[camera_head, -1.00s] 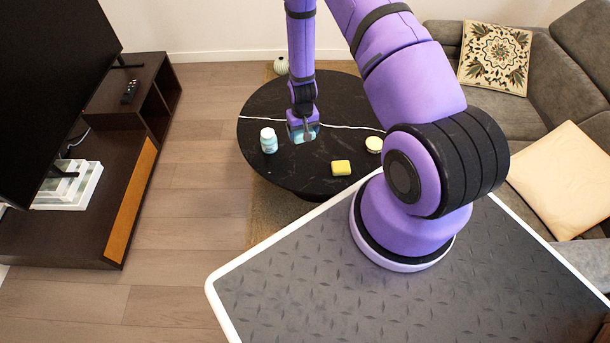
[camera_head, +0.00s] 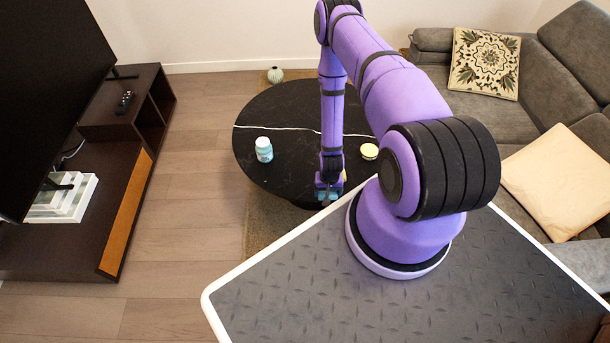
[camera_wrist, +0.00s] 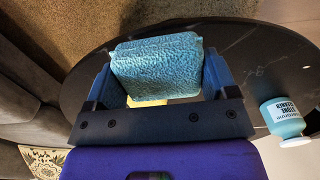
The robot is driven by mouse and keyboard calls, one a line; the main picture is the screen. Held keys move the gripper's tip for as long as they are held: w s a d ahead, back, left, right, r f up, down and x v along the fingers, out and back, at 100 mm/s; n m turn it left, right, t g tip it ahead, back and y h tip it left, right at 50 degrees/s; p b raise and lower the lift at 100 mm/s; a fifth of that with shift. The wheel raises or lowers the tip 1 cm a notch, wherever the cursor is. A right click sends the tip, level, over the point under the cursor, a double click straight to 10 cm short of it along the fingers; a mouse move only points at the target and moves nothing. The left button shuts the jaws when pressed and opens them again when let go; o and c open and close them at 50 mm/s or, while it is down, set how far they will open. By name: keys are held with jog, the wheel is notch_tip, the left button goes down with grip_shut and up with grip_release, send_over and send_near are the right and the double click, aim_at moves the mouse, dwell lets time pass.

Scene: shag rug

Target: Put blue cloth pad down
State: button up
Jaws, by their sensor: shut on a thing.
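The blue cloth pad (camera_wrist: 157,66) is a textured, rounded light-blue block. It is clamped between the two fingers of my gripper (camera_wrist: 160,76), which hides part of its sides. In the head view my gripper (camera_head: 329,187) points down at the near edge of the round black marble table (camera_head: 285,180), with a little of the pad's blue (camera_head: 327,196) showing.
A white-and-blue stone cleaner bottle (camera_head: 264,149) stands left on the table. A round pale-yellow tin (camera_head: 369,151) sits to the right. A yellow block (camera_head: 345,175) is mostly hidden behind my gripper. The tabletop between bottle and gripper is clear. A grey sofa (camera_head: 505,125) stands right.

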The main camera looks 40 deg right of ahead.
send_over(305, 178)
jog(key=shift+s+f, duration=0.25)
jog(key=shift+f, duration=0.4)
jog(key=shift+w+f, duration=0.15)
jog(key=shift+f, duration=0.75)
jog(key=shift+w+f, duration=0.15)
jog(key=shift+f, duration=0.7)
jog(key=shift+f, duration=0.15)
jog(key=o, duration=0.8)
notch_tip(305, 178, up, 12)
